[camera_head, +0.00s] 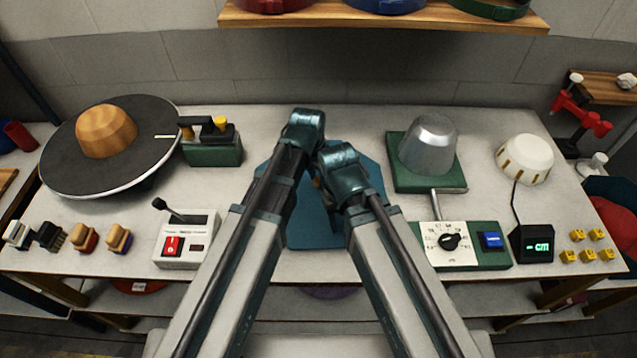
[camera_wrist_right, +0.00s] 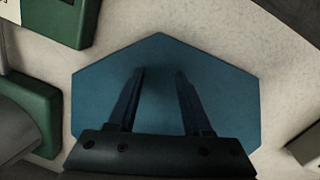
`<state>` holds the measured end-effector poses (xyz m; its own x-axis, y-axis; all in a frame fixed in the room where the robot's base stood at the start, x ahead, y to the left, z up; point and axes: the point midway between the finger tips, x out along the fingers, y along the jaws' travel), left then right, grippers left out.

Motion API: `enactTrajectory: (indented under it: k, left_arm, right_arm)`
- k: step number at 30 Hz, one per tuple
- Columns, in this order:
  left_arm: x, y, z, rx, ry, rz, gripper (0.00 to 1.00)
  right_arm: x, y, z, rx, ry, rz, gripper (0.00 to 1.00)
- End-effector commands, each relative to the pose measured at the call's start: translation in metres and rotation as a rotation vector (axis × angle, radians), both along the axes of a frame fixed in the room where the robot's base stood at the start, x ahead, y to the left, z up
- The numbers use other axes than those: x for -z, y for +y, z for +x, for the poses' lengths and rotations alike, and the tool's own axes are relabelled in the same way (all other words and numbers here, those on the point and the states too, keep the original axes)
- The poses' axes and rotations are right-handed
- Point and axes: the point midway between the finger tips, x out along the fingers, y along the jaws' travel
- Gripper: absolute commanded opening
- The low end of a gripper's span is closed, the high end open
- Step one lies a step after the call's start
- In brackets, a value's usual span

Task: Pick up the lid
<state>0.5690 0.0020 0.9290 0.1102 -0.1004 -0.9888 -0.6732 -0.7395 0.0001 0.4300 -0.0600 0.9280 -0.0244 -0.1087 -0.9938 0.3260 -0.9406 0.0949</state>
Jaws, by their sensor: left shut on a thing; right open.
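A flat blue six-sided piece, seemingly the lid (camera_head: 313,232), lies in the middle of the bench, mostly behind my forearms. It fills the middle of the right wrist view (camera_wrist_right: 215,100). My left gripper (camera_head: 318,182) is over it, shut; its fingertips and grasp are hidden by the arms. My right gripper (camera_wrist_right: 158,75) is open and empty over the blue piece, its two fingers apart.
A metal dome (camera_head: 430,146) on a green base and a dial panel (camera_head: 449,241) stand to the right. A round dark disc (camera_head: 72,165) with a wooden block and a switch box (camera_head: 186,243) are at left. A shelf (camera_head: 385,18) hangs above the back.

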Motion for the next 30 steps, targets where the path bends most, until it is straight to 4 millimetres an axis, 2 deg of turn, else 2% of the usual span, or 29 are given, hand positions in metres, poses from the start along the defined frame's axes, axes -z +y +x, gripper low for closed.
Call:
enactTrajectory:
  k: [8,24,30]
  left_arm:
    - [-0.016,0.000,0.000,0.000,0.000,0.000,0.00]
    - [-0.093,0.000,0.000,0.000,0.000,0.000,0.00]
    - [-0.101,0.000,0.000,0.000,0.000,0.000,0.00]
  right_arm:
    - [-0.016,0.000,0.000,0.000,0.000,0.000,0.50]
    - [-0.093,0.000,0.000,-0.002,0.000,0.000,0.50]
    - [-0.101,0.000,0.000,-0.002,0.000,0.000,0.50]
